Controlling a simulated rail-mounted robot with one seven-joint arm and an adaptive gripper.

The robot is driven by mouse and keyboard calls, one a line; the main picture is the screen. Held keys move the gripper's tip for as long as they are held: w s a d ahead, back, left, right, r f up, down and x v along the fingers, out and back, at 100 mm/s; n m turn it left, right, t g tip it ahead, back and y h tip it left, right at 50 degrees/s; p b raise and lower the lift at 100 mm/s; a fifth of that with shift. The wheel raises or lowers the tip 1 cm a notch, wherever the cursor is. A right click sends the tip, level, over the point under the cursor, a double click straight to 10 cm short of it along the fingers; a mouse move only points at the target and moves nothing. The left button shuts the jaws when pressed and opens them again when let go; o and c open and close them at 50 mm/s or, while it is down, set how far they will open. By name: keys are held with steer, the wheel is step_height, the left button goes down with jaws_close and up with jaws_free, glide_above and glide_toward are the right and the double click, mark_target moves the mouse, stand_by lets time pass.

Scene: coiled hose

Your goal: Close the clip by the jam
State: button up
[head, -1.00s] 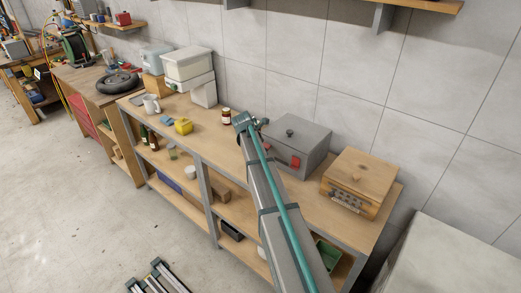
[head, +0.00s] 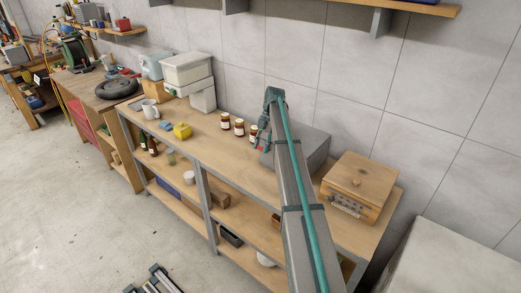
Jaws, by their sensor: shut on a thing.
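A grey metal box (head: 315,149) stands on the workbench, its left part and lid knob hidden behind my arm. Three jam jars with white labels stand in a row left of it: a left jar (head: 225,120), a middle jar (head: 239,127) and a right jar (head: 253,130). My gripper (head: 261,147) points down at the box's left front end, right beside the right jar. It is shut on a small red clip (head: 260,151) there. The fingertips are tiny, so the clip's exact position cannot be told. The box's other red clip is hidden behind my arm.
A wooden box (head: 359,185) stands on the bench (head: 212,139) to the right. A yellow object (head: 182,131), a blue item (head: 166,125), a mug (head: 150,109) and white containers (head: 187,68) stand to the left. The bench between the yellow object and the jars is clear.

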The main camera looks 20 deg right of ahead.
steer(key=shift+w+d+r+g+y, duration=0.1)
steer(key=shift+d+r+g+y, duration=0.15)
steer(key=shift+y, duration=0.25)
steer(key=shift+f, duration=0.1)
steer(key=o, duration=1.1)
steer(key=shift+o, duration=0.2)
steer(key=shift+a, duration=0.15)
